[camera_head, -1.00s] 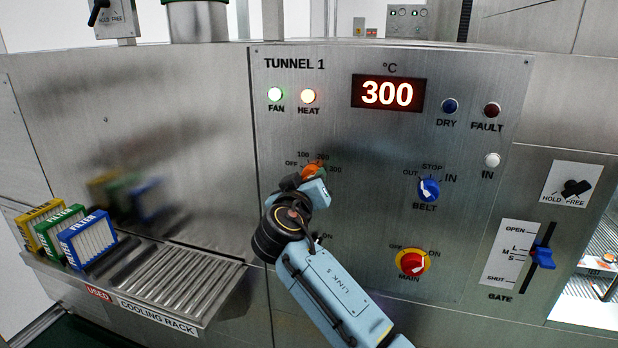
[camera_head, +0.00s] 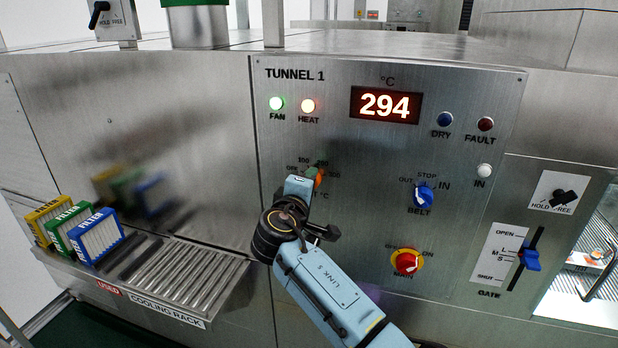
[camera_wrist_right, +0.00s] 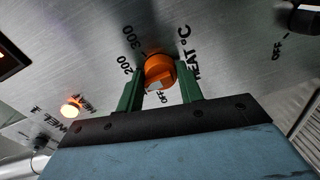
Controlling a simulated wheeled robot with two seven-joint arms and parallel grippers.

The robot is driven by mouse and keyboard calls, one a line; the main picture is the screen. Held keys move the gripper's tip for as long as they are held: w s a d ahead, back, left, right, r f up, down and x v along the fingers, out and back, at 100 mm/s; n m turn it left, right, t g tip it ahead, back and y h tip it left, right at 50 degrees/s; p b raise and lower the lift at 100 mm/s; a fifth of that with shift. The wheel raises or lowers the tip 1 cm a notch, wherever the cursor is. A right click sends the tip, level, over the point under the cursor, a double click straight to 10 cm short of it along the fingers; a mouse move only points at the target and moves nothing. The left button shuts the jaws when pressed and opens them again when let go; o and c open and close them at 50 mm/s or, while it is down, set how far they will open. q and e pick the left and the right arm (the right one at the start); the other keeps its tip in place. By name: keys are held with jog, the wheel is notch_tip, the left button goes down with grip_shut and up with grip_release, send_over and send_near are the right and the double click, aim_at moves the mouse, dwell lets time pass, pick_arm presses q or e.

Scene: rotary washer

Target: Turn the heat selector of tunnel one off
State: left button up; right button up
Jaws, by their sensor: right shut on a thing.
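The heat selector of tunnel one is an orange knob (camera_head: 319,179) on the steel panel, below the lit HEAT lamp (camera_head: 308,106). OFF, 100, 200 and 300 are printed around it; my gripper covers part of the dial. My right gripper (camera_wrist_right: 160,82) has its green fingers on both sides of the orange knob, which also shows in the right wrist view (camera_wrist_right: 159,66), and is shut on it. I cannot tell which mark the knob points to. The red display (camera_head: 386,105) reads 294. The FAN lamp is lit green. My left gripper is out of view.
The blue BELT knob (camera_head: 423,195) and red MAIN knob (camera_head: 407,262) sit to the right of my right arm. The blue GATE lever (camera_head: 530,258) is farther right. A cooling rack (camera_head: 170,278) with several filters juts out at left.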

jog(key=shift+a+n+h+p, duration=0.1)
jog(key=shift+n+h+p, duration=0.2)
jog(key=shift+n+p, duration=1.95)
jog(key=shift+a+n+h+p, duration=0.1)
jog(key=shift+n+h+p, duration=0.45)
jog(key=shift+n, duration=3.2)
jog(key=shift+y, duration=0.25)
jog(key=o, duration=1)
jog(key=shift+s, duration=0.1)
jog(key=b+v, duration=0.1)
jog(key=v, duration=1.2)
jog(key=shift+s+r, duration=0.1)
jog(key=shift+r, duration=0.05)
